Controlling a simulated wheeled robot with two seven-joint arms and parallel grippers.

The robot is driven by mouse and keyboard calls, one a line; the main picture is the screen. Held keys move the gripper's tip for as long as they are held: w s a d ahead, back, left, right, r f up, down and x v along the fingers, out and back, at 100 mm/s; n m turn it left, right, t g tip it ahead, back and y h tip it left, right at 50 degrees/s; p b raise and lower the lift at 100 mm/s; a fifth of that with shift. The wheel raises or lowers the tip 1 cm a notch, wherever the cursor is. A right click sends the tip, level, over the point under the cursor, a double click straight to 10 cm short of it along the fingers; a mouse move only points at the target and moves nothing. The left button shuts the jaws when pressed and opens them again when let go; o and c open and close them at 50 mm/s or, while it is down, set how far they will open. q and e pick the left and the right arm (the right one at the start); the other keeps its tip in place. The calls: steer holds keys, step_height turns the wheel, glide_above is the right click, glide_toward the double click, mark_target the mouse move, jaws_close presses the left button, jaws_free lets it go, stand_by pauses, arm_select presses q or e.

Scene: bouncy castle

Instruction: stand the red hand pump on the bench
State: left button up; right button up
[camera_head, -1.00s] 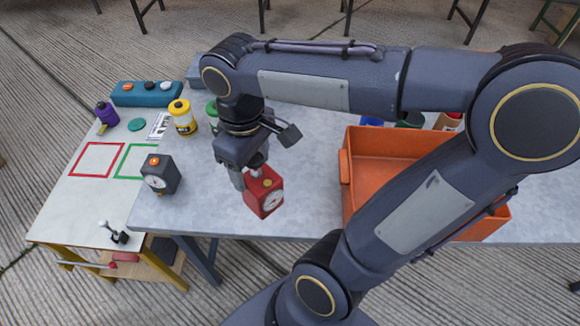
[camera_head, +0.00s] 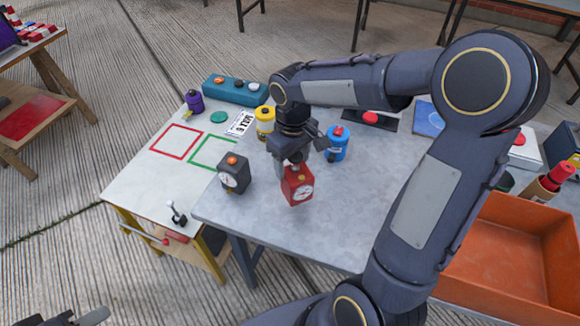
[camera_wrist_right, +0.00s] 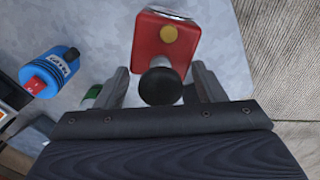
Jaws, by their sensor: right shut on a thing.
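The red hand pump (camera_head: 297,186) is a red box with a white dial, a yellow button and a black knob. My right gripper (camera_head: 298,164) is shut on it at the knob, and it hangs nearly upright over the grey table (camera_head: 330,225). In the right wrist view the knob of the pump (camera_wrist_right: 168,40) sits between the fingers of my right gripper (camera_wrist_right: 161,86). A white bench (camera_head: 135,185) with yellow legs adjoins the grey table on the left. Part of my left gripper (camera_head: 75,319) shows at the bottom left edge; its jaws are unclear.
Red (camera_head: 157,146) and green (camera_head: 194,150) outlines mark the white bench. Yellow (camera_head: 265,122) and blue (camera_head: 337,144) canisters stand behind. An orange crate (camera_head: 505,250) is at the right.

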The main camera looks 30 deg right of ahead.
steer(key=shift+w+d+f, duration=0.1)
steer(key=shift+w+f, duration=0.85)
steer(key=shift+f, duration=1.65)
steer(key=shift+f, duration=0.2)
steer(key=o, duration=1.8)
steer(key=shift+s, duration=0.1)
steer(key=shift+r, duration=0.15)
